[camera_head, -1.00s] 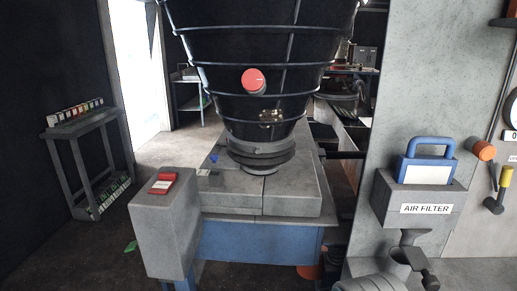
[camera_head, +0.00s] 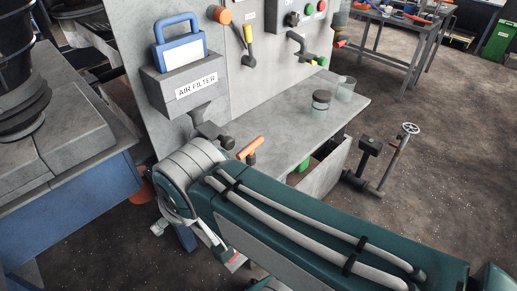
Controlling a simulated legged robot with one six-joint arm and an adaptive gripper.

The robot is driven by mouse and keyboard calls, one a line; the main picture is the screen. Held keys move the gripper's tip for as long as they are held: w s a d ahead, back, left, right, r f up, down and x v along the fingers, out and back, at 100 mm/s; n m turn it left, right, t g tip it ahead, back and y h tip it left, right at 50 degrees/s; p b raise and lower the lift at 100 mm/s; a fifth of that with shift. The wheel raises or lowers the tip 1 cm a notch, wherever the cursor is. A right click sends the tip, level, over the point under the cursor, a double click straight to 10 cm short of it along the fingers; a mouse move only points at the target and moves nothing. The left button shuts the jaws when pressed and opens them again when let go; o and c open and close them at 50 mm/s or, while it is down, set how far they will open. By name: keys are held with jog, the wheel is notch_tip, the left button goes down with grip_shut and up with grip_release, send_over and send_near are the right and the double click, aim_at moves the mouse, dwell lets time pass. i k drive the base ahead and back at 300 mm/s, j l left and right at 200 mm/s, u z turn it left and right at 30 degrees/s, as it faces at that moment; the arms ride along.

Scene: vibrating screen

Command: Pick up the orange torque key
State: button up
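An orange T-shaped handle on a short dark stem, which looks like the orange torque key (camera_head: 249,148), stands near the front left edge of the grey bench top, below and right of the air filter box. My teal arm crosses the lower part of the head view, with its grey elbow joint just left of and below the key.
A blue-handled air filter (camera_head: 180,45) sits in a grey box on the panel, with a dark valve (camera_head: 213,132) below. A pipe with a handwheel (camera_head: 410,128) stands on the open floor at right.

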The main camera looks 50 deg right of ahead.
aim_at(248, 151)
jog(key=l+z, duration=0.15)
jog(key=z, duration=1)
jog(key=k+l, duration=0.05)
